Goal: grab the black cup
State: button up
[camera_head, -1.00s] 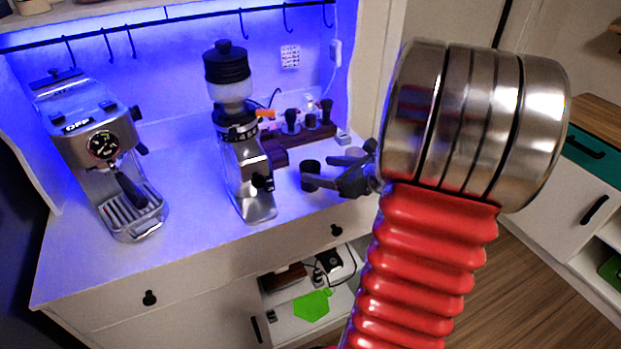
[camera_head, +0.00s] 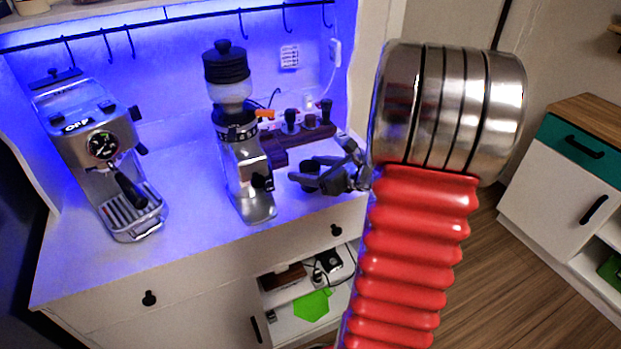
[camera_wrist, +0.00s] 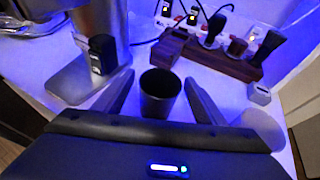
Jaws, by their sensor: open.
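The black cup (camera_wrist: 160,94) stands upright on the white counter, directly ahead of my gripper (camera_wrist: 159,86) in the wrist view. The two fingers are spread on either side of it, with a visible gap at each side. In the head view my gripper (camera_head: 322,167) is low over the counter, right of the grinder. It covers much of the cup (camera_head: 311,165) there. My gripper is open and not closed on anything.
The coffee grinder (camera_head: 245,170) stands close left of the cup, and the espresso machine (camera_head: 105,155) is farther left. A brown wooden tool holder (camera_wrist: 218,58) stands behind. A pale cup (camera_wrist: 262,124) sits right of my right finger.

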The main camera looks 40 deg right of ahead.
jog(key=shift+c, duration=0.5)
jog(key=c, duration=1.1)
